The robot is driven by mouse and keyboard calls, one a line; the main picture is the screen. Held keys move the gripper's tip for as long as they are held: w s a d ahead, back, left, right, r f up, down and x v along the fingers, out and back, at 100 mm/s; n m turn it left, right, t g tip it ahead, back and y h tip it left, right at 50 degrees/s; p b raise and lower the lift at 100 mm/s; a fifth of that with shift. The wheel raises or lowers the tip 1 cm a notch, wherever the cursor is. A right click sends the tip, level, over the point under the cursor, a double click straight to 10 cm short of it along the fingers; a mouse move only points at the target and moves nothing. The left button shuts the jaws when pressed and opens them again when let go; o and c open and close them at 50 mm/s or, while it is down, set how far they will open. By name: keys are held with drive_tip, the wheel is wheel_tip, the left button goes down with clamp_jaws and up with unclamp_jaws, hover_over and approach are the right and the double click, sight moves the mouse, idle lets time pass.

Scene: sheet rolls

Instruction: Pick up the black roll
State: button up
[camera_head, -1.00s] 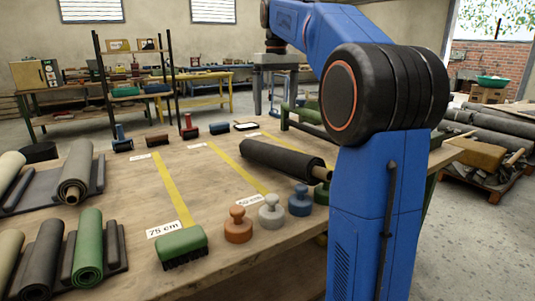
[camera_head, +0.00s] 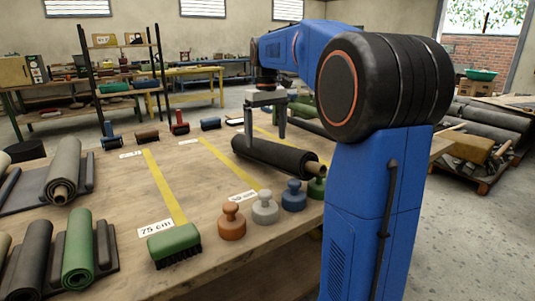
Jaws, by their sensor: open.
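The black roll (camera_head: 285,158) lies on the wooden table, slanting from the middle towards the front right, with a brown core showing at its right end. My gripper (camera_head: 265,137) points down over the left part of the roll. Its two fingers are apart, with nothing seen held between them. One finger comes down near the roll's left end and the other near its back edge. I cannot tell whether they touch it. My blue arm covers the table to the right of the roll.
Stamp-like knobs in orange (camera_head: 231,222), grey (camera_head: 265,208) and blue (camera_head: 294,196) stand in front of the roll. A green brush (camera_head: 174,245) lies at the front. Other rolls, such as a green one (camera_head: 78,248), lie at the left. The table middle is mostly clear.

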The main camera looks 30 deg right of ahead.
sight(268, 148)
drive_tip(key=shift+s+f, duration=0.15)
drive_tip(key=shift+f, duration=1.15)
drive_tip(key=shift+s+f, duration=0.1)
drive_tip(key=shift+f, duration=1.2)
drive_tip(key=shift+c, duration=0.7)
drive_tip(key=shift+r, duration=0.1)
drive_tip(key=c, duration=2)
